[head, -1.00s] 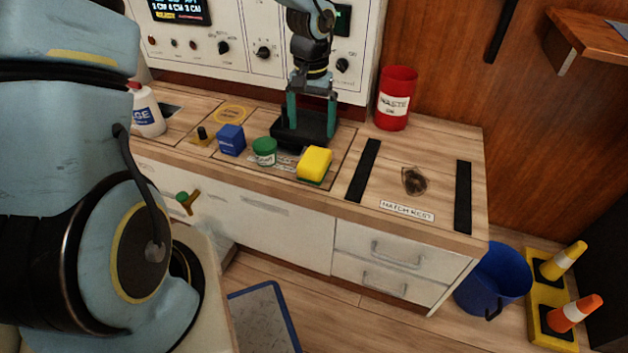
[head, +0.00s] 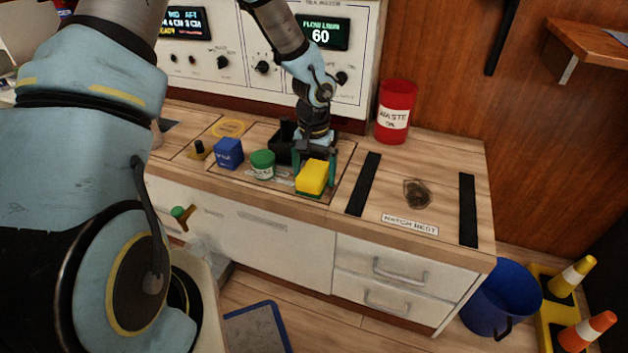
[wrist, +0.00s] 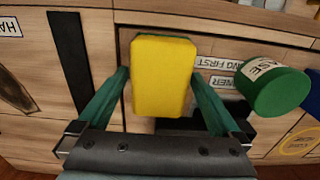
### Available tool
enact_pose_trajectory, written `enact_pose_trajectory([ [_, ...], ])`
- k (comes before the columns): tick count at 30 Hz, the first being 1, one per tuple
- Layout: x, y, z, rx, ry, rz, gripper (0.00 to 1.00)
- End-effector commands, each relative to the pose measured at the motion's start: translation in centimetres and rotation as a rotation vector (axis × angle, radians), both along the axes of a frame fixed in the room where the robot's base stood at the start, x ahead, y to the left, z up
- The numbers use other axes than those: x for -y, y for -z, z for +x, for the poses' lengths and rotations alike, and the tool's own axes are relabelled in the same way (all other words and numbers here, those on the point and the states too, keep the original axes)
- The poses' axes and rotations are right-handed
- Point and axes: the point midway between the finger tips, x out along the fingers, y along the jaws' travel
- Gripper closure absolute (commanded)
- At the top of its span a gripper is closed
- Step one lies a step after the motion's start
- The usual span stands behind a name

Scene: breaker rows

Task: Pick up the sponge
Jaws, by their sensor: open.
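The sponge (head: 312,176) is a yellow block with a green underside, on the wooden counter near its front edge. In the wrist view the sponge (wrist: 162,76) lies between the two green fingers of my gripper (wrist: 160,92). My gripper (head: 315,164) is open, pointing down around the sponge, one finger on each side. In the wrist view small gaps appear beside the sponge near the fingertips; contact is hard to judge.
A green-lidded jar (head: 262,164) and a blue box (head: 229,153) stand close to the left of the sponge. A black tray (head: 284,143) is behind it. A red waste can (head: 396,112) stands at the back right. Black strips (head: 364,184) lie to the right.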

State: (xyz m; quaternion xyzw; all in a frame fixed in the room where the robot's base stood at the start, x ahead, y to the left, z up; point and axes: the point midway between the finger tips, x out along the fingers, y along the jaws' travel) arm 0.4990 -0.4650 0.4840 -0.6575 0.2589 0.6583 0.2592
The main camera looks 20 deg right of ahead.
Motion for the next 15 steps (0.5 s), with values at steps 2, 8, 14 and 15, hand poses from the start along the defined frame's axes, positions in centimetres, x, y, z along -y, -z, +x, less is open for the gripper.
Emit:
enact_pose_trajectory([
  [2,0.01,0.07,0.01,0.001,0.0,-0.001,0.0],
  [8,0.01,0.02,0.02,0.001,0.0,-0.001,0.07],
  [14,0.01,0.01,0.01,0.001,0.0,-0.001,0.29],
  [15,0.01,0.01,0.01,0.001,0.0,-0.001,0.34],
])
